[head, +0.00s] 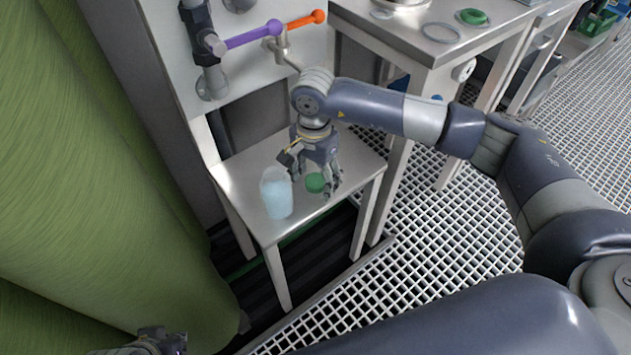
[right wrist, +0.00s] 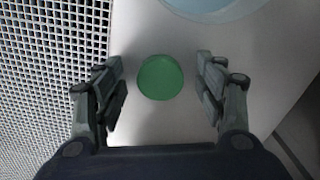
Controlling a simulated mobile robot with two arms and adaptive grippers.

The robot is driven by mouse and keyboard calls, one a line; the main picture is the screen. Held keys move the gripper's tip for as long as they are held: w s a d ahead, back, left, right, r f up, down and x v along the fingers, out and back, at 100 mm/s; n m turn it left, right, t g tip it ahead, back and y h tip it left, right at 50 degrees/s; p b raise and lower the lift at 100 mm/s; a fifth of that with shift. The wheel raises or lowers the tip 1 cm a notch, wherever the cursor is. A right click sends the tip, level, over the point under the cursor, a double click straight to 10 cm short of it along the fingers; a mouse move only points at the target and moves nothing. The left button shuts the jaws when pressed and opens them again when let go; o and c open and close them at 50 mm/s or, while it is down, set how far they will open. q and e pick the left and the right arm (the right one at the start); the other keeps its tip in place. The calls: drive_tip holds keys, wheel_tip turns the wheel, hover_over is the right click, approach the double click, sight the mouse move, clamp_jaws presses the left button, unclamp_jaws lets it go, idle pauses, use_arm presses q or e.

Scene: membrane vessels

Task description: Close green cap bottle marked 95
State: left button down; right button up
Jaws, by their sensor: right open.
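A pale blue, see-through bottle (head: 276,193) stands upright on a small metal table (head: 240,172). Its lower edge shows at the top of the right wrist view (right wrist: 215,6). No number can be read on it. A green cap (head: 315,183) lies flat on the table just right of the bottle. In the right wrist view the cap (right wrist: 160,77) sits between the fingers, with gaps on both sides. My right gripper (head: 316,186) is open, pointing down over the cap, and empty. Part of my left gripper (head: 150,345) shows at the bottom left edge, its jaws unclear.
Pipes with a purple-handled valve (head: 253,35) and an orange-handled valve (head: 304,20) are behind the small table. A taller metal table (head: 420,45) at the back right holds another green cap (head: 472,17) and a ring (head: 441,33). A large green curved surface (head: 80,150) fills the left.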

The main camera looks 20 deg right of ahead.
drive_tip(key=c, duration=0.8)
drive_tip(key=shift+r, duration=0.15)
